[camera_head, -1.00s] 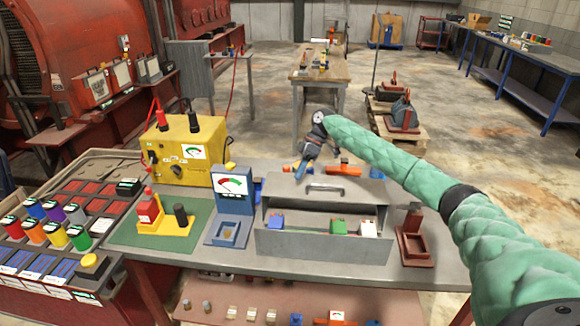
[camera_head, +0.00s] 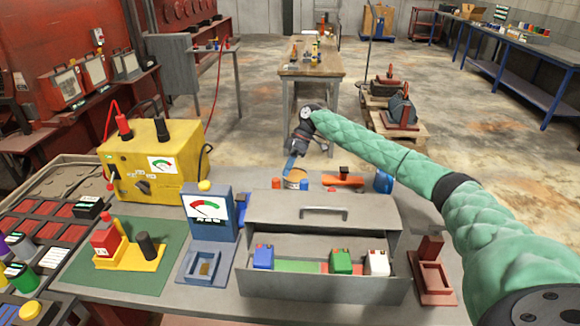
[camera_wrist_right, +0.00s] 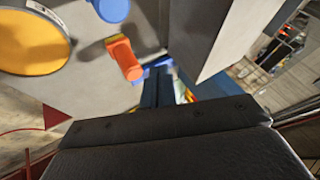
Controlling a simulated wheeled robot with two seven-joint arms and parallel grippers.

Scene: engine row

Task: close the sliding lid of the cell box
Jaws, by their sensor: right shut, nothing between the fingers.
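The cell box (camera_head: 325,287) is a grey metal box near the front of the table. Its flat grey lid (camera_head: 285,204), with a bar handle (camera_head: 323,213), covers the back part. The front is open and shows a blue cell (camera_head: 263,257), a green cell (camera_head: 341,261) and a white cell (camera_head: 377,263) inside. My right gripper (camera_head: 289,165) is shut and empty, pointing down behind the lid and apart from the handle. Its dark blue fingers also show in the right wrist view (camera_wrist_right: 156,88). My left gripper is not in view.
Behind the box stand an orange tool (camera_head: 342,179) and a blue container (camera_head: 383,181). A blue meter stand (camera_head: 209,230) is to the left, with a yellow power unit (camera_head: 150,165) beyond it. A dark red holder (camera_head: 430,274) stands close to the right.

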